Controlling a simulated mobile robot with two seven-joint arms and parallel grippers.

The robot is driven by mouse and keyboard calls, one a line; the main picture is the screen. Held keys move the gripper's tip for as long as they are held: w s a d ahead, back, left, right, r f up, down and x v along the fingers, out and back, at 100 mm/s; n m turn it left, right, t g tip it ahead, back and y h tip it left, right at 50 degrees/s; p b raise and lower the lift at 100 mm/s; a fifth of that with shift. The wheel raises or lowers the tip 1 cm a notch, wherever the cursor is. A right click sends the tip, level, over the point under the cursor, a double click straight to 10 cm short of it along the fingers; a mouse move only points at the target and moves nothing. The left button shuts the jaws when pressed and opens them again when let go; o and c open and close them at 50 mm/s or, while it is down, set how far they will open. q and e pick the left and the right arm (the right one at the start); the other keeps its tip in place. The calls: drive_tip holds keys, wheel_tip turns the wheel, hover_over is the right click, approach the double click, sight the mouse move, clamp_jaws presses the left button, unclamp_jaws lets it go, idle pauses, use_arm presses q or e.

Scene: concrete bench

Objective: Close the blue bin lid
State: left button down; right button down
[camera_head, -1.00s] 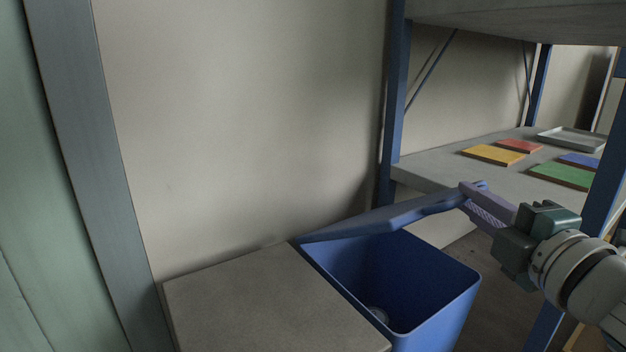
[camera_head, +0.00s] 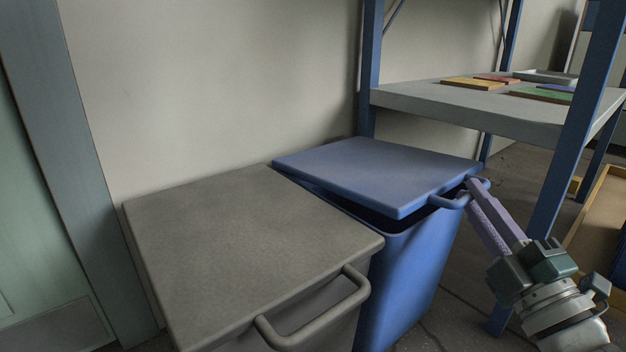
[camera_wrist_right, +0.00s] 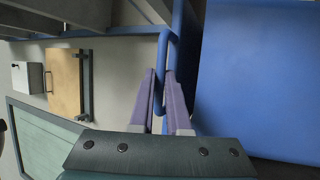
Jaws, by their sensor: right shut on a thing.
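The blue bin (camera_head: 402,272) stands on the floor in the head view. Its blue lid (camera_head: 375,171) is tilted, low over the bin, with a dark gap at the front edge. My right gripper (camera_head: 472,192) is shut on the lid's blue handle (camera_head: 449,201) at the front right. In the right wrist view the handle (camera_wrist_right: 161,75) runs between the purple fingers, and the blue surface beside it (camera_wrist_right: 258,80) fills the right side. My left gripper is in neither view.
A grey bin with a closed lid (camera_head: 243,243) and a front handle (camera_head: 318,316) stands left of the blue bin. A blue-framed shelf (camera_head: 480,107) with coloured plates is behind right. A wooden crate (camera_head: 598,218) is at the right edge.

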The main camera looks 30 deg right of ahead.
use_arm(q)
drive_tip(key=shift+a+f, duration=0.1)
use_arm(e)
drive_tip(key=shift+w+a+f, duration=0.1)
drive_tip(key=shift+f, duration=0.05)
drive_tip(key=c, duration=1.2)
unclamp_jaws()
drive_tip(key=shift+w, duration=0.1)
drive_tip(key=shift+c, duration=0.2)
drive_tip(key=shift+o, duration=0.7)
drive_tip(key=shift+w, duration=0.2)
drive_tip(key=shift+o, duration=1.1)
drive_tip(key=shift+s, duration=0.15)
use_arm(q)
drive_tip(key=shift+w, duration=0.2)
